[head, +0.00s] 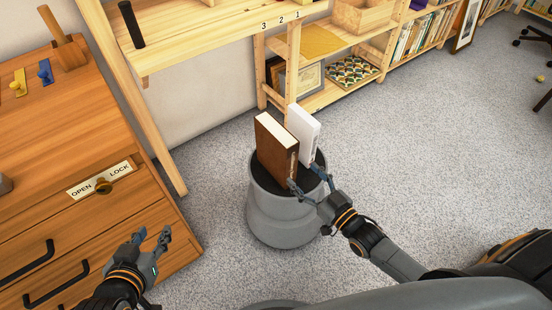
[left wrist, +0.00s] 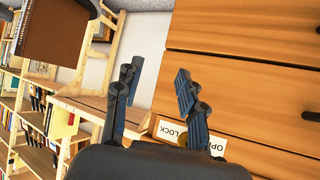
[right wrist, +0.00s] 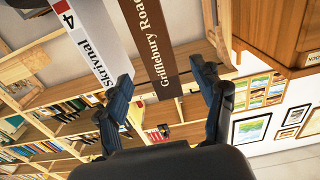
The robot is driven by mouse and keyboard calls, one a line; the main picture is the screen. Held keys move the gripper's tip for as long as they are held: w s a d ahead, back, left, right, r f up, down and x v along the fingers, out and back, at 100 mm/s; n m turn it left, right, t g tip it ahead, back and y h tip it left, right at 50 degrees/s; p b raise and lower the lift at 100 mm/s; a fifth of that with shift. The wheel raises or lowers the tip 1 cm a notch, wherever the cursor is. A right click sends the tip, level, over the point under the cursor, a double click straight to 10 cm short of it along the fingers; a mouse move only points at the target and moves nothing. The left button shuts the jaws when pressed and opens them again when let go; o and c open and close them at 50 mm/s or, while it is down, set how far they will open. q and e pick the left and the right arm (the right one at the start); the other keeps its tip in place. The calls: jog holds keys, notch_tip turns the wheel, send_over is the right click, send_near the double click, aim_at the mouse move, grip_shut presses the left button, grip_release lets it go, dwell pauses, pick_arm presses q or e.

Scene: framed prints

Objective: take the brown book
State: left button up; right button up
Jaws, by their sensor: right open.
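The brown book (head: 276,148) stands upright on the dark top of a grey round pedestal (head: 282,215), left of a white book (head: 304,128). My right gripper (head: 307,183) is open at the near, spine side of the books. The white spine (right wrist: 97,45) is partly behind the left finger. I cannot tell whether a finger touches a book. My left gripper (head: 150,242) is open and empty by the drawers; its fingers show in the left wrist view (left wrist: 157,82).
A wooden drawer cabinet (head: 95,215) with an OPEN/LOCK knob stands at the left. A wooden table (head: 190,45) and low shelves (head: 335,45) with books and boxes line the back. The carpet (head: 430,150) to the right is clear.

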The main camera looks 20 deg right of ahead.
aim_at(292, 163)
jog(key=b+x, duration=0.1)
jog(key=x, duration=0.7)
jog(key=shift+b, duration=0.35)
jog(key=shift+w, duration=0.3)
jog(key=b+x, duration=0.2)
jog(key=x, duration=0.3)
jog(key=shift+r, duration=0.2)
pick_arm(q)
jog(key=w+d+r+t+h, duration=0.1)
jog(key=w+r+t, duration=0.1)
jog(key=r+t, duration=0.3)
jog(key=w+d+r+t+h, duration=0.2)
jog(key=r+t, duration=0.3)
jog(key=r, duration=0.5)
jog(key=shift+w+d+r, duration=0.2)
jog(key=shift+d+r, duration=0.05)
jog(key=shift+r, duration=0.15)
pick_arm(e)
jog(key=shift+c, duration=0.4)
grip_shut()
jog(key=shift+r, duration=0.15)
